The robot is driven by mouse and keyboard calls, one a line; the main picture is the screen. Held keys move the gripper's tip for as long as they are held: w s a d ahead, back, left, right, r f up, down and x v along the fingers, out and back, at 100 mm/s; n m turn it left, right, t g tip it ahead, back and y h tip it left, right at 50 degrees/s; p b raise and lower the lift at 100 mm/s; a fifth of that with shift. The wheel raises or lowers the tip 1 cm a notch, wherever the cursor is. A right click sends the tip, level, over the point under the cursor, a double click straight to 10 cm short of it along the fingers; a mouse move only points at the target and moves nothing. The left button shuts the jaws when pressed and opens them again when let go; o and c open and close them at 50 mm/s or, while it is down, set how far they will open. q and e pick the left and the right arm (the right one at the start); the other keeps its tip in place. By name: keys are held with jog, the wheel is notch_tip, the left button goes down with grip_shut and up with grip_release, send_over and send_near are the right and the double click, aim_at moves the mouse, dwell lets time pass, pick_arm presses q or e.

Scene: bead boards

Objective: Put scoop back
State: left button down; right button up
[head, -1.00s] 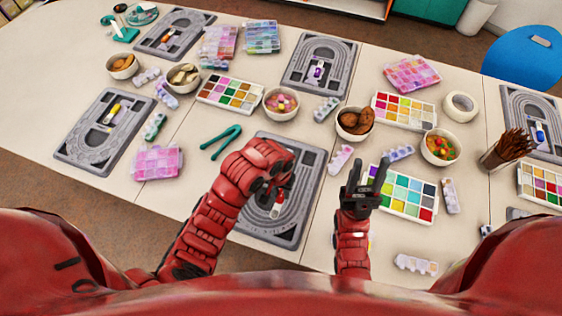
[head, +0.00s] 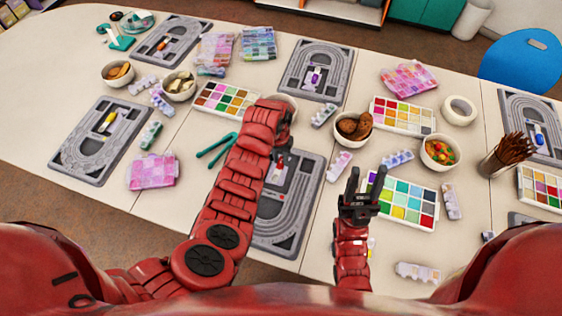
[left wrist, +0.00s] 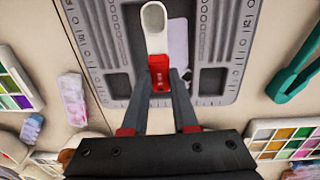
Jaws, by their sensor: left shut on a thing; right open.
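The scoop has a white rounded end (left wrist: 154,22) and a red handle, seen in the left wrist view. My left gripper (left wrist: 160,80) is shut on the red handle. The scoop overlies the grey bead board (left wrist: 222,65); I cannot tell how high above it. In the head view this board (head: 316,180) lies in front of me, partly hidden by my left arm. A small red and white part of the scoop (head: 281,160) shows there, and the left fingers are mostly hidden by the wrist. My right gripper (head: 365,185) is open and empty, right of the board.
Teal tweezers (head: 215,145) lie left of the board. A bowl (head: 291,101) behind it is partly covered by my left arm. A cookie bowl (head: 353,128) and paint-like bead tray (head: 427,220) stand to the right.

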aim_at(281, 161)
pick_arm(q)
jog(key=shift+w, duration=0.15)
jog(key=shift+f+p, duration=0.4)
jog(key=shift+f, duration=1.4)
jog(key=shift+f+b, duration=0.3)
jog(key=shift+f, duration=0.05)
jog(key=c, duration=0.7)
grip_release()
jog(key=shift+r, duration=0.1)
jog(key=shift+r, duration=0.1)
